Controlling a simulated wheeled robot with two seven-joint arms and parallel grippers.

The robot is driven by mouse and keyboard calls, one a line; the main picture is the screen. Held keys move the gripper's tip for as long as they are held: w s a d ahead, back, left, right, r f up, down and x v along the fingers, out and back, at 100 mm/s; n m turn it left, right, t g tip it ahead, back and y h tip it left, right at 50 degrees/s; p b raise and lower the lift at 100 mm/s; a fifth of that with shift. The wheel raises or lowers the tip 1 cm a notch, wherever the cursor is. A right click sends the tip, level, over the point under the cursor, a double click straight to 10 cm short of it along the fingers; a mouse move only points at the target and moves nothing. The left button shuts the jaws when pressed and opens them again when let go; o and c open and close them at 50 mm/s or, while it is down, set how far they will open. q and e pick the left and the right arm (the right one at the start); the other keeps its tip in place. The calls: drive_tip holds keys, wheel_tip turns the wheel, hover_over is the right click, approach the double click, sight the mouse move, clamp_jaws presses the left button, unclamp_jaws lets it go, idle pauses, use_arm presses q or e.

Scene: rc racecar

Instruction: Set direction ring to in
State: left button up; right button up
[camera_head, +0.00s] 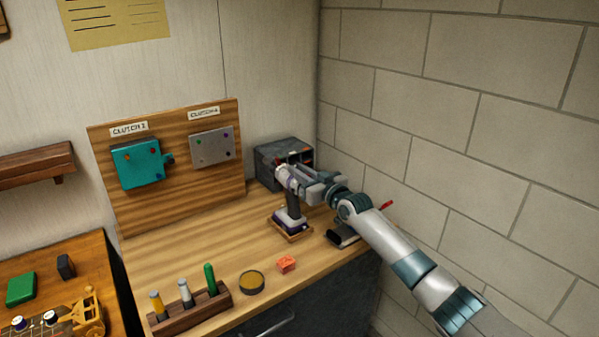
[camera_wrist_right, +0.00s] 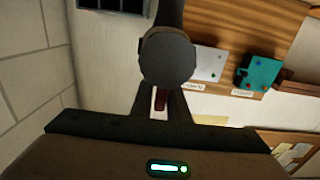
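A cordless drill (camera_head: 293,205) stands upright on a small wooden stand on the workbench, its grip and dark base showing. My right gripper (camera_head: 297,180) is at the drill's upper body and covers much of it. In the right wrist view the round dark end of the drill (camera_wrist_right: 167,57) lies just ahead of my right gripper (camera_wrist_right: 164,103). A dark red piece (camera_wrist_right: 161,101) shows between the fingers; I cannot tell whether they press on it. The direction ring cannot be made out clearly. My left gripper is not in view.
Behind the drill is a dark bin (camera_head: 268,166), with a wooden board (camera_head: 190,170) carrying two clutch plates to its left. A black item (camera_head: 341,238) lies under my right arm. A red block (camera_head: 286,264), a round tin (camera_head: 251,282) and a tool rack (camera_head: 195,315) stand in front.

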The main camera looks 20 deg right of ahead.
clamp_jaws()
drive_tip(key=m+b, duration=0.1)
drive_tip(key=d+m+b, duration=0.1)
drive_tip(key=b, duration=0.1)
drive_tip(key=shift+w+f+m, duration=0.2)
drive_tip(key=shift+f+m, duration=0.05)
drive_tip(key=shift+m, duration=0.05)
drive_tip(key=shift+w+d+f+m+b, duration=0.1)
drive_tip(key=shift+d+m+b, duration=0.35)
drive_tip(key=shift+m, duration=0.4)
drive_tip(key=shift+w+d+m+b, duration=0.1)
drive_tip(key=shift+d+m+b, duration=0.1)
drive_tip(key=shift+m+b, duration=0.5)
drive_tip(key=shift+o, duration=2.4)
unclamp_jaws()
